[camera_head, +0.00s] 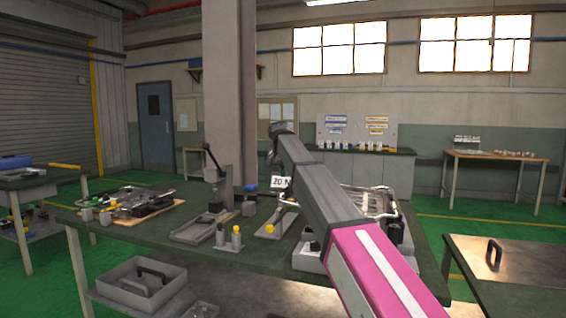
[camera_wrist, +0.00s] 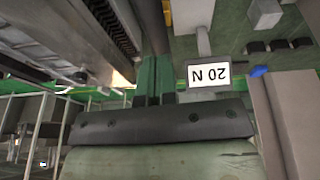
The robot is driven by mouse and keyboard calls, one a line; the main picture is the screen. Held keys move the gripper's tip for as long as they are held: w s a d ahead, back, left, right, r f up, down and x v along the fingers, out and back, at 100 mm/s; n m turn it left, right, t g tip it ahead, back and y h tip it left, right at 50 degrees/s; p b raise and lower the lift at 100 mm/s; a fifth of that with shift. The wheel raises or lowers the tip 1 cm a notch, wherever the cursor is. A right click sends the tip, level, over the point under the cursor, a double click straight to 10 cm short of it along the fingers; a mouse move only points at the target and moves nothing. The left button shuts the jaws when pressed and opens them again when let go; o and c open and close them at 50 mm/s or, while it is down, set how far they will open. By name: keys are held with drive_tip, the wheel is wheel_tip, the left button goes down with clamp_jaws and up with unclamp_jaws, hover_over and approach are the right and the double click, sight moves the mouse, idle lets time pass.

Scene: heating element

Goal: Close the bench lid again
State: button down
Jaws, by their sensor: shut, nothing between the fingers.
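A metal plate with a black handle (camera_head: 494,254) lies flat on the bench at the lower right of the head view; I cannot tell whether this is the bench lid. An open-framed metal device (camera_head: 372,202) stands on the middle bench, partly hidden behind my arm. My gripper (camera_wrist: 156,62) shows in the wrist view with its green fingers together and nothing between them. In the head view the fingers are hidden behind my wrist.
The middle bench (camera_head: 170,238) carries small fixtures, a lever press (camera_head: 216,185) and a tool board (camera_head: 135,204). A grey tray with a handle (camera_head: 141,288) is on its lower shelf. A pillar (camera_head: 229,90) rises behind.

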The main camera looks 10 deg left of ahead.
drive_tip(key=shift+d+f, duration=0.15)
drive_tip(key=shift+f, duration=0.85)
drive_tip(key=shift+d+f, duration=0.1)
drive_tip(key=shift+f, duration=0.85)
